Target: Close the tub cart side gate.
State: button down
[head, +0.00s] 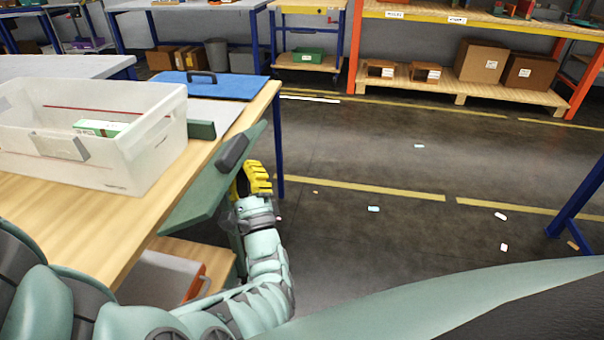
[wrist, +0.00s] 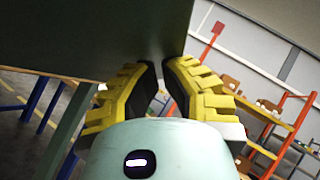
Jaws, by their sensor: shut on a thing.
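The side gate is a dark green panel (head: 200,203) with a dark handle block (head: 233,151), standing along the right edge of the wooden top (head: 140,215) and slanting outward. The translucent tub (head: 150,165) sits on that top, left of the gate. My gripper (head: 251,180), with yellow fingers, is at the gate's outer side, below and right of the handle block. In the wrist view the gate (wrist: 90,40) fills the upper left, and my gripper (wrist: 162,88) is shut on its edge. The exact contact is partly hidden by the fingers.
A blue mat (head: 215,88) with a dark handle lies behind the tub. A small green-and-white box (head: 100,128) is in the tub. The floor (head: 370,150) to the right is mostly open, with small scraps (head: 374,209). A blue table leg (head: 578,197) stands at the far right.

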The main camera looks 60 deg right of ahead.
aim_at(233, 162)
jog(key=w+a+r+n+y+p, duration=0.1)
jog(key=w+r+n+y+p, duration=0.1)
jog(key=n+p, duration=0.1)
jog(key=w+r+n+g+y+p, duration=0.1)
jog(key=w+r+n+y+p, duration=0.1)
jog(key=p, duration=0.4)
jog(key=w+a+r+n+g+y+p, duration=0.1)
jog(key=w+r+n+y+p, duration=0.1)
jog(key=r+n+p, duration=0.1)
jog(key=shift+a+r+n+y+p, duration=0.2)
jog(key=shift+a+n+y+p, duration=0.15)
jog(key=shift+n+p, duration=0.7)
jog(key=p, duration=0.1)
jog(key=w+p, duration=0.1)
jog(key=g+y+p, duration=0.1)
jog(key=shift+w+a+r+n, duration=0.25)
jog(key=shift+w+a+n, duration=0.05)
jog(key=shift+w+n, duration=0.1)
jog(key=shift+w+a+f+n+g+p, duration=0.1)
jog(key=shift+w+a+n+g+p, duration=0.1)
jog(key=shift+w+n+g+p, duration=0.25)
jog(key=shift+w, duration=0.1)
jog(key=shift+d, duration=0.1)
